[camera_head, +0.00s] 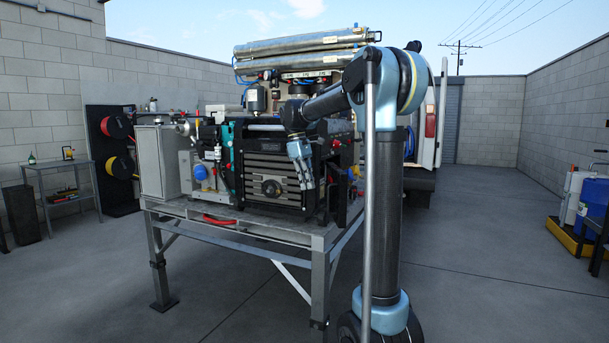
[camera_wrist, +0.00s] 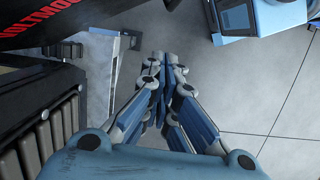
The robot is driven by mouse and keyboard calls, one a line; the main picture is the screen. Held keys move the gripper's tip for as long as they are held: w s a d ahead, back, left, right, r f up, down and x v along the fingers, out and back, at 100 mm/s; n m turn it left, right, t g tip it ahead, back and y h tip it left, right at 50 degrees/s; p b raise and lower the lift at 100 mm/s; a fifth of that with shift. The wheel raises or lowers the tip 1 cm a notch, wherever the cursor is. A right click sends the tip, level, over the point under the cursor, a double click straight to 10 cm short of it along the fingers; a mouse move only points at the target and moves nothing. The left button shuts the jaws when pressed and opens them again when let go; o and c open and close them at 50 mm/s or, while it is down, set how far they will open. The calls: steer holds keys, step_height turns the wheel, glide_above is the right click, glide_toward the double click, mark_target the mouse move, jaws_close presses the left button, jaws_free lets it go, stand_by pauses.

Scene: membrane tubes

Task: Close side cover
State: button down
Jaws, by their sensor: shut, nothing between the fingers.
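The machine (camera_head: 280,130) stands on a metal frame table in the head view. Its front has a dark slatted panel (camera_head: 265,165) with a round knob in the lower middle. I cannot tell for sure which panel is the side cover, or whether it is open. My gripper (camera_head: 308,186) points down in front of the right end of the slatted panel. In the wrist view my gripper (camera_wrist: 167,62) has its fingers together and empty. The slats (camera_wrist: 45,140) lie to its left there, apart from the fingers.
The metal frame table (camera_head: 320,245) has an edge below my gripper. Metal tubes (camera_head: 300,44) lie on top of the machine. A van (camera_head: 430,120) stands behind my arm. Blue and white canisters (camera_head: 590,197) stand far right. The concrete floor (camera_head: 480,250) is clear to the right.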

steer(key=shift+s+d+f, duration=0.4)
steer(key=shift+d+f, duration=0.05)
steer(key=shift+d, duration=0.2)
steer(key=shift+s+d+f, duration=0.45)
steer(key=shift+d, duration=0.25)
steer(key=shift+s+d+f, duration=0.4)
steer(key=shift+d+f, duration=0.05)
steer(key=shift+d, duration=0.2)
